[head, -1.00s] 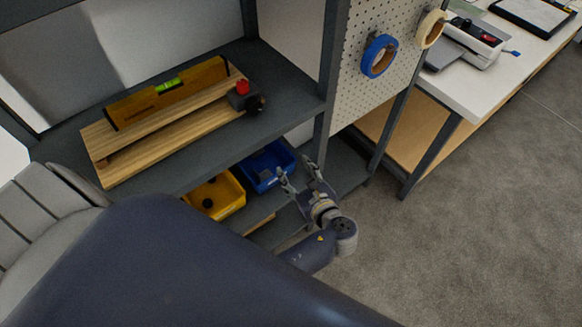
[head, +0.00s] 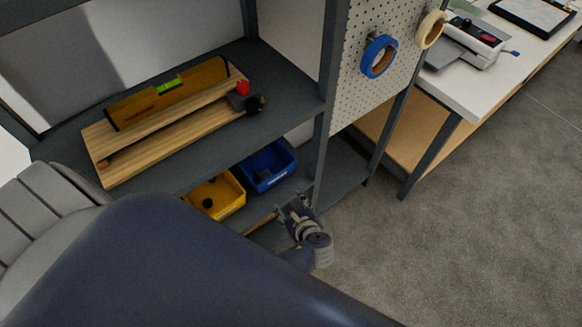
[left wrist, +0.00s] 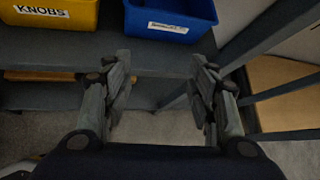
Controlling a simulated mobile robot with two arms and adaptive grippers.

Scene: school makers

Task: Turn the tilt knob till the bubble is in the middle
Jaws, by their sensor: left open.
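A yellow-orange spirit level (head: 140,105) stands on a wooden tilt board (head: 130,152) on the upper shelf in the head view. Its green vial (head: 168,86) shows near the middle; the bubble is too small to place. At the board's right end sit a dark block with a red piece (head: 242,87) and a black knob (head: 257,104). My left gripper (head: 292,205) is open and empty, low in front of the lower shelf, well below and right of the knob. Its open fingers also show in the left wrist view (left wrist: 163,78). My right gripper is not in view.
A yellow bin (head: 228,203) labelled KNOBS in the left wrist view and a blue bin (head: 268,165) sit on the lower shelf. A shelf post (head: 319,150) and a pegboard (head: 345,90) with tape rolls stand right of the board. Floor at right is clear.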

